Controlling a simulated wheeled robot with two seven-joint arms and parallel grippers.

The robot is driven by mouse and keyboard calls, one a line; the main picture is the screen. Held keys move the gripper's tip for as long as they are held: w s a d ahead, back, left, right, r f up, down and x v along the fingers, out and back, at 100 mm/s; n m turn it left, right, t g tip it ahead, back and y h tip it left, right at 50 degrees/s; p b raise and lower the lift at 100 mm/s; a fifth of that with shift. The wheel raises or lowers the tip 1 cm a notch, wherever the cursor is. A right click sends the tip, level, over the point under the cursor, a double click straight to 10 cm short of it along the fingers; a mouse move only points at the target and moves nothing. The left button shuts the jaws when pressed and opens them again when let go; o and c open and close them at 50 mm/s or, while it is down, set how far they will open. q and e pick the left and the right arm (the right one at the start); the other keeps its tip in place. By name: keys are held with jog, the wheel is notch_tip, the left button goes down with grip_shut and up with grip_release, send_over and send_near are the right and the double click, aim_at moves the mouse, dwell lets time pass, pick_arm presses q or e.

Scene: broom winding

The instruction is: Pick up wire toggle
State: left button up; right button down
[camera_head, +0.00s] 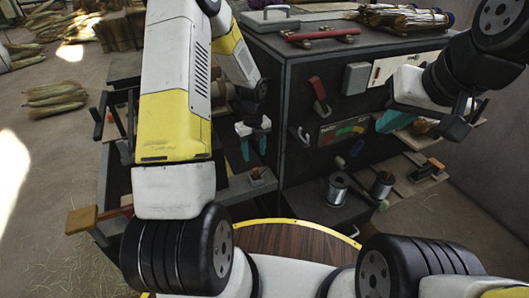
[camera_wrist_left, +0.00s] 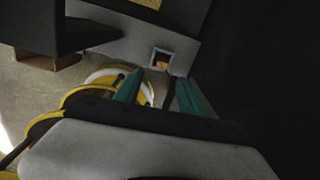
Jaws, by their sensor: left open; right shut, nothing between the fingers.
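My left gripper (camera_head: 253,148) hangs beside the machine's left side, its teal fingers apart and empty. Below it, a small square holder with a brown piece inside, which may be the wire toggle (camera_head: 257,174), sits on a grey ledge. In the left wrist view this brown piece (camera_wrist_left: 161,60) lies beyond and between the open fingertips (camera_wrist_left: 158,90), apart from them. My right gripper (camera_head: 397,121) is at the machine's right front, shut, away from the holder.
The dark machine (camera_head: 300,70) carries a red-handled lever (camera_head: 319,92) and a coloured gauge (camera_head: 342,131). A wire spool (camera_head: 337,188) and a brown-topped spool (camera_head: 381,184) stand on a low shelf. A wooden-ended handle (camera_head: 82,219) sticks out at left. Straw bundles (camera_head: 55,96) lie on the floor.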

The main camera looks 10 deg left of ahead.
aim_at(256, 168)
pick_arm(q)
jog(key=shift+w+d+f+m, duration=0.15)
jog(key=shift+f+m, duration=0.1)
jog(key=shift+f, duration=0.3)
jog(key=shift+w+a+f+m, duration=0.1)
jog(key=shift+f+m, duration=0.15)
jog(key=shift+f, duration=0.3)
notch_tip(256, 168, down, 7)
jog(key=shift+f, duration=0.2)
grip_shut()
jog(key=shift+r, duration=0.6)
notch_tip(256, 168, up, 2)
jog(key=shift+r, duration=0.1)
jog(key=s+d+r, duration=0.1)
jog(key=s+d, duration=0.9)
jog(key=s, duration=0.2)
jog(key=shift+d+r, duration=0.25)
jog(key=shift+r, duration=0.05)
